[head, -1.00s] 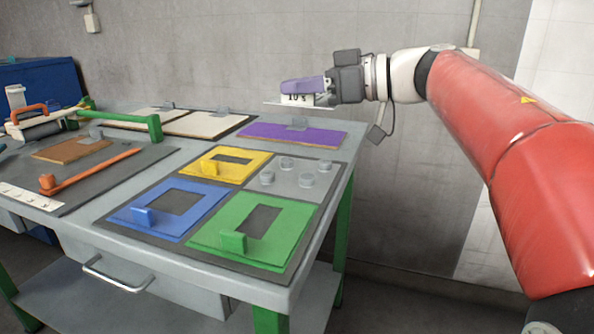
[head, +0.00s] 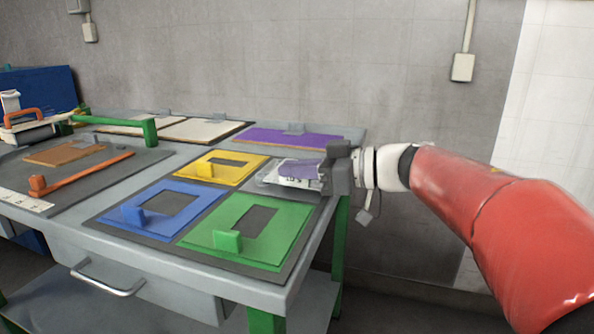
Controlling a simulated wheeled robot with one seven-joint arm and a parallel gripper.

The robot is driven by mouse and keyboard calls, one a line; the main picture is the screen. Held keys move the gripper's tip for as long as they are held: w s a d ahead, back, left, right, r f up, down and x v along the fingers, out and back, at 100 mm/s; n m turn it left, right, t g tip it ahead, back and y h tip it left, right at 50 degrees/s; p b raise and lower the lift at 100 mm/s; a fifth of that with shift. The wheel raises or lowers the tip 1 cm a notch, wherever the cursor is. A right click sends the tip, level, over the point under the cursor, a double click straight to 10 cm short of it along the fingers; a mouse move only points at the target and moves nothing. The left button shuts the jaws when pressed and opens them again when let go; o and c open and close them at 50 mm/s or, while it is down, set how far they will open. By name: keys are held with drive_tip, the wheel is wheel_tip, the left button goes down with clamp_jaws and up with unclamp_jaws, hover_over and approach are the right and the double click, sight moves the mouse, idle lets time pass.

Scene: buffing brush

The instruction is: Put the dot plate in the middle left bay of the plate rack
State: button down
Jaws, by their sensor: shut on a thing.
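My gripper (head: 322,172) is at the right rear of the bench, shut on a small white piece with dark marks and a purple top (head: 297,170). The jaws partly hide this piece. I cannot tell from its look whether it is the dot plate. That panel is beside a yellow frame (head: 240,163), a blue frame (head: 128,214) and a green frame (head: 204,238) on a dark base (head: 98,222). I cannot make out which thing is the plate rack.
A purple board (head: 285,139) and white boards (head: 205,130) lie at the back. A green bar (head: 115,122), an orange bar (head: 85,172) and a brown board (head: 62,153) are on the left.

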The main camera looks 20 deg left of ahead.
drive_tip(key=shift+f, duration=0.1)
drive_tip(key=c, duration=1.5)
unclamp_jaws()
drive_tip(key=shift+d+r, duration=0.2)
drive_tip(key=shift+d, duration=0.05)
drive_tip(key=d, duration=0.3)
drive_tip(key=d+r, duration=0.1)
drive_tip(key=d, duration=0.3)
drive_tip(key=s+d, duration=0.1)
drive_tip(key=d, duration=0.3)
drive_tip(key=shift+d+r, duration=0.25)
drive_tip(key=shift+r, duration=0.15)
